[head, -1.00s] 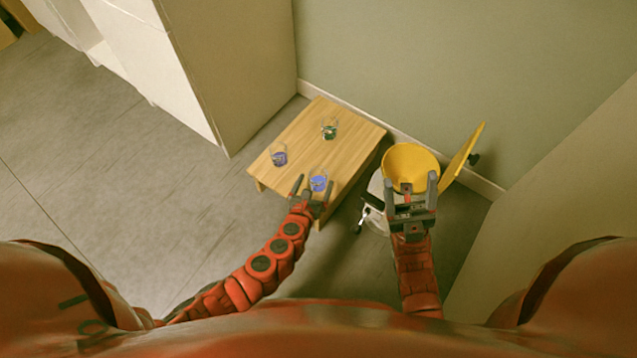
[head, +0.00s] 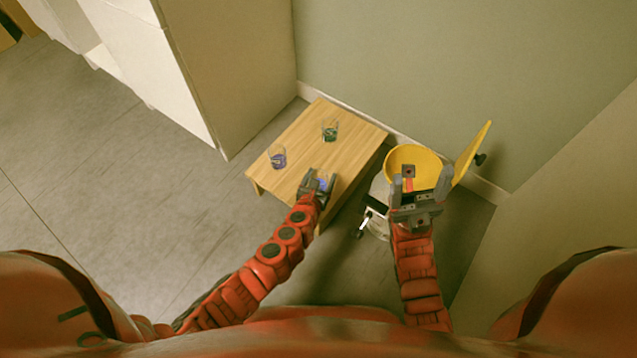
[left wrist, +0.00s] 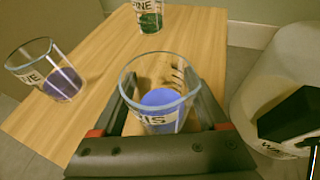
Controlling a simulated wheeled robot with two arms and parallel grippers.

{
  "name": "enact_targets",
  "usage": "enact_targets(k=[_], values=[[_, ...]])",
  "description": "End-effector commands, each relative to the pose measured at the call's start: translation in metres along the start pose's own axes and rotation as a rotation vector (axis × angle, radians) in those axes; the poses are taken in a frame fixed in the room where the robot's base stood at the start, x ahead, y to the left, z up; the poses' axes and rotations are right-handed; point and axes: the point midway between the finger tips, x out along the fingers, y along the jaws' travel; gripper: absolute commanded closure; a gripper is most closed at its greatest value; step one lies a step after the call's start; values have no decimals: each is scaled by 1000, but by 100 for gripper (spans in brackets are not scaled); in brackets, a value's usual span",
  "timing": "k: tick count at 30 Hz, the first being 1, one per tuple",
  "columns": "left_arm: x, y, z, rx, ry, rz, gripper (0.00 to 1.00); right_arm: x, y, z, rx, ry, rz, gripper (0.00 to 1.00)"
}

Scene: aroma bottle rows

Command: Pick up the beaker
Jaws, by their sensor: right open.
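A clear glass beaker with blue liquid (left wrist: 160,105) and a printed label stands near the front corner of the wooden table (head: 325,115). In the head view it is mostly hidden by my left gripper (head: 320,178). In the left wrist view the fingers of my left gripper (left wrist: 162,85) lie along both sides of the beaker and appear to press on the glass. The beaker looks upright; I cannot tell whether it is clear of the tabletop. My right gripper (head: 422,180) is open and empty, in front of the yellow bin lid or bowl.
A beaker with purple-blue liquid (head: 278,160) stands at the table's left, and one with green liquid (head: 330,132) stands further back. A yellow bowl-shaped container (head: 410,158) with a raised yellow lid (head: 472,150) stands right of the table. Walls close in behind and right.

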Motion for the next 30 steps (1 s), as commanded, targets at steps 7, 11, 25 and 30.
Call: enact_targets(k=[7, 11, 25, 30], values=[[0, 0, 0, 0, 0, 0, 70, 0, 0, 0, 0, -1, 0, 34], [0, 0, 0, 0, 0, 0, 94, 0, 0, 0, 0, -1, 0, 34], [-11, -1, 26, 1, -1, -2, 97, -25, -6, 9, -1, -174, -49, 34], [-26, -2, 63, 2, -3, -6, 97, -9, 5, 6, -20, -197, -13, 34]])
